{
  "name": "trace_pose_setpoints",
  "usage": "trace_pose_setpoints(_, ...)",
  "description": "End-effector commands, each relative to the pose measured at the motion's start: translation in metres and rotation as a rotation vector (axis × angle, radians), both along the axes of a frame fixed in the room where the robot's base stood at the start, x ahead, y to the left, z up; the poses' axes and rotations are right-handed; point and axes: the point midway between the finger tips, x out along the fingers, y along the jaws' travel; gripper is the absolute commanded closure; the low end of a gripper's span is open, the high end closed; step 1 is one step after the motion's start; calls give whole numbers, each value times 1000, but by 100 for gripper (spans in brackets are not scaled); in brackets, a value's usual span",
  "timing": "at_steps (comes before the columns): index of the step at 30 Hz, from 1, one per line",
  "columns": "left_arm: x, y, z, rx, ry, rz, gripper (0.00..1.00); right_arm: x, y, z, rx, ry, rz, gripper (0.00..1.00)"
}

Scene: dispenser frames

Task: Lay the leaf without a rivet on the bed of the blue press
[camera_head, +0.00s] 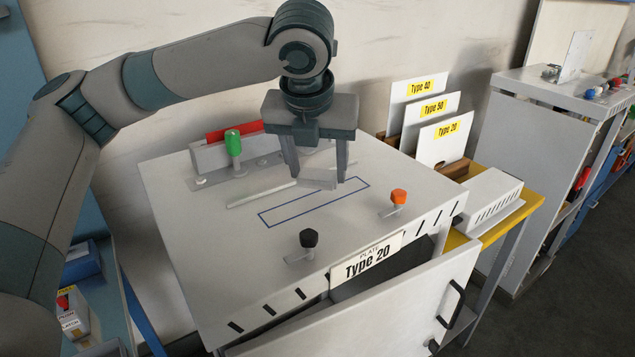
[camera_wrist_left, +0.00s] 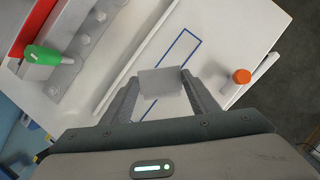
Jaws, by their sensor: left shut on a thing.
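My left gripper (camera_head: 318,176) is shut on a small flat pale grey leaf (camera_head: 317,183). It holds the leaf above the white machine top (camera_head: 200,255), over a blue-outlined rectangle (camera_head: 268,217). In the left wrist view the leaf (camera_wrist_left: 160,81) spans between the two fingers and covers part of the outline. I see no rivet on its visible face, but the fingers hide its ends. I cannot tell the exact gap beneath it. I see no press that is clearly blue; the blue outline is on the white top. My right gripper is not in view.
A green-knobbed lever (camera_head: 233,143) and a red bar (camera_head: 232,130) stand at the back of the top. Black (camera_head: 309,238) and orange (camera_head: 399,196) knobs stand near the front. A "Type 20" plate (camera_head: 366,260) hangs at the front edge. Type cards (camera_head: 443,140) stand behind right.

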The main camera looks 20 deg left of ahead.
Motion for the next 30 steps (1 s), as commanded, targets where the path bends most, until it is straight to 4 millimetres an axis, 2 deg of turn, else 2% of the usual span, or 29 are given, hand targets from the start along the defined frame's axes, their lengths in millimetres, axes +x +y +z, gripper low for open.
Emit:
trace_pose_setpoints(8, 0, 0, -4, 1, 1, -1, 70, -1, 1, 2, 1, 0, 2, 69)
trace_pose_setpoints(18, -1, 0, -38, 0, 1, -1, 70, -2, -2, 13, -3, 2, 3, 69)
trace_pose_setpoints(30, -1, 0, -42, 0, 0, -1, 70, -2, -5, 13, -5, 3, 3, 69)
